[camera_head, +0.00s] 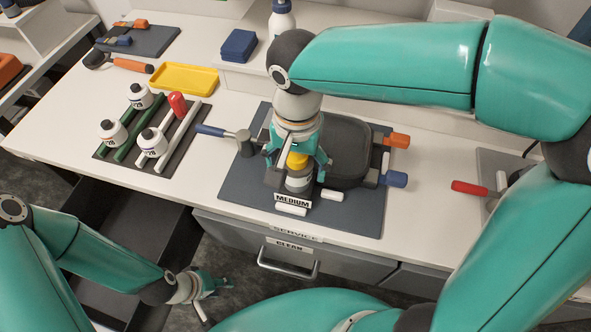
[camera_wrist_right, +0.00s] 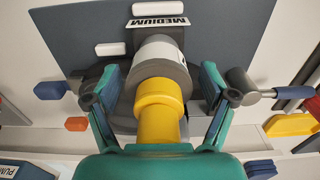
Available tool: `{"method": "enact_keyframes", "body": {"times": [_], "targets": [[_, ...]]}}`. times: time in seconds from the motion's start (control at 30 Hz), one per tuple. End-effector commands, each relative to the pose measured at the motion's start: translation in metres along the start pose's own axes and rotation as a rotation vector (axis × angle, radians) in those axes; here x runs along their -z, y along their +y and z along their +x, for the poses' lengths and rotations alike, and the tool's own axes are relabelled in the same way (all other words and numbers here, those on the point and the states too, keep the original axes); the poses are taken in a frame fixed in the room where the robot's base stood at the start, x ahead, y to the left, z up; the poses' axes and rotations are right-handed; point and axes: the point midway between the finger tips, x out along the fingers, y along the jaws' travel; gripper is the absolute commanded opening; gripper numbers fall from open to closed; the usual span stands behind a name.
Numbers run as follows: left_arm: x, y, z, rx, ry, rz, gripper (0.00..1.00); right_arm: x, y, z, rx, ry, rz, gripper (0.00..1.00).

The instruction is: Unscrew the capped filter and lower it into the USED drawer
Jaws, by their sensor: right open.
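The capped filter, a grey canister with a yellow cap (camera_head: 297,161), stands upright behind the MEDIUM plate (camera_head: 292,199) on the dark mat. In the right wrist view its yellow cap (camera_wrist_right: 158,108) and grey body (camera_wrist_right: 160,52) lie between the fingers. My right gripper (camera_head: 297,165) is open around the filter from above, one finger on each side; it also shows in the right wrist view (camera_wrist_right: 160,85). My left gripper (camera_head: 212,284) is low in front of the bench, away from the filter; its finger opening is unclear. An open dark drawer (camera_head: 140,222) is at the left, with no readable label.
A closed drawer marked CLEAN (camera_head: 289,249) has a front handle. A blue-handled tool (camera_head: 225,134) lies beside the filter's left, and a dark housing (camera_head: 348,150) at its right. A yellow tray (camera_head: 185,78) lies behind.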

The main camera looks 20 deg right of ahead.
Motion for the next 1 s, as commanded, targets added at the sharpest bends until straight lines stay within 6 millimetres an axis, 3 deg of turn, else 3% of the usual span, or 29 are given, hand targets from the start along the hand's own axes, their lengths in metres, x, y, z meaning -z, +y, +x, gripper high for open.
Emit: {"method": "enact_keyframes", "body": {"times": [0.7,0.83,1.0], "targets": [[0.0,-0.008,0.022,0.0,0.0,0.0,0.4,0.0,0.0,0.001,0.001,-0.001,1.13,0.83],[0.0,-0.008,0.023,0.0,0.0,0.0,0.4,0.0,0.0,0.0,0.0,-0.001,1.269,0.83],[0.0,-0.008,0.023,0.0,0.0,0.0,0.4,0.0,0.0,0.0,0.0,-0.001,1.316,0.83]]}}
